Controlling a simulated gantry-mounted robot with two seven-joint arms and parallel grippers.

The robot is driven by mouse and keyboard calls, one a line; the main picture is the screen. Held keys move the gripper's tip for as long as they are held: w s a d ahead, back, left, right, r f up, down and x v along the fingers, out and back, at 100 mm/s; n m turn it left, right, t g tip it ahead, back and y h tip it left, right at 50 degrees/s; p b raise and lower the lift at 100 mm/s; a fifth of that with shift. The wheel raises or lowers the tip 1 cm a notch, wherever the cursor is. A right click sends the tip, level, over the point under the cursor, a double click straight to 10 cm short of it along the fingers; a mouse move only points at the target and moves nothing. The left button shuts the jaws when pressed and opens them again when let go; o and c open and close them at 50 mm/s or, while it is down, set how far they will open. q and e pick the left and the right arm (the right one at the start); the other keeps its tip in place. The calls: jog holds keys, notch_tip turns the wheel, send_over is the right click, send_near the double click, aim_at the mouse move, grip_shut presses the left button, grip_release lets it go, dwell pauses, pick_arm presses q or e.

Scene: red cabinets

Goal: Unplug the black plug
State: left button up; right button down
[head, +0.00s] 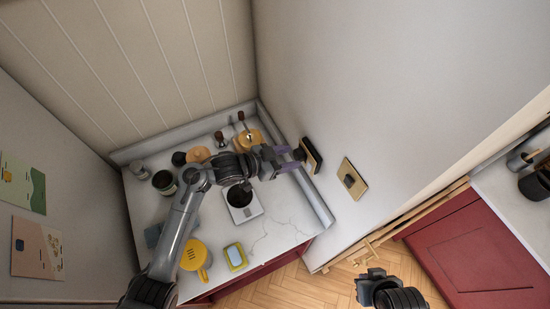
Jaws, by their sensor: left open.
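A black plug (349,181) sits in a gold wall plate (357,190) on the white wall, right of the counter. A second, dark plate with a light edge (311,155) is on the same wall, further left. My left gripper (297,160) is open, with its purple fingers pointing at this dark plate. The fingertips are very close to it; I cannot tell whether they touch. The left gripper is apart from the gold plate and its plug. My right gripper (371,287) is low in the picture, over the floor, away from both plates; its fingers are hard to make out.
The marble counter (280,228) holds a scale with a dark cup (240,200), a yellow mug (195,255), a yellow-rimmed item (235,257), jars and wooden-handled tools. A wooden rail (390,228) and red cabinet (475,250) stand at the right. The wall around the gold plate is clear.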

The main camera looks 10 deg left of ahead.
pick_arm(q)
jog(key=shift+x, duration=1.15)
jog(key=c, duration=0.9)
jog(key=shift+a, duration=0.1)
jog(key=shift+s+a+p, duration=0.2)
jog(key=shift+a+p, duration=0.15)
jog(key=shift+p, duration=0.1)
jog(key=shift+s+a, duration=0.1)
jog(key=shift+a, duration=0.05)
jog(key=shift+s+a+p, duration=0.1)
jog(key=shift+p, duration=0.25)
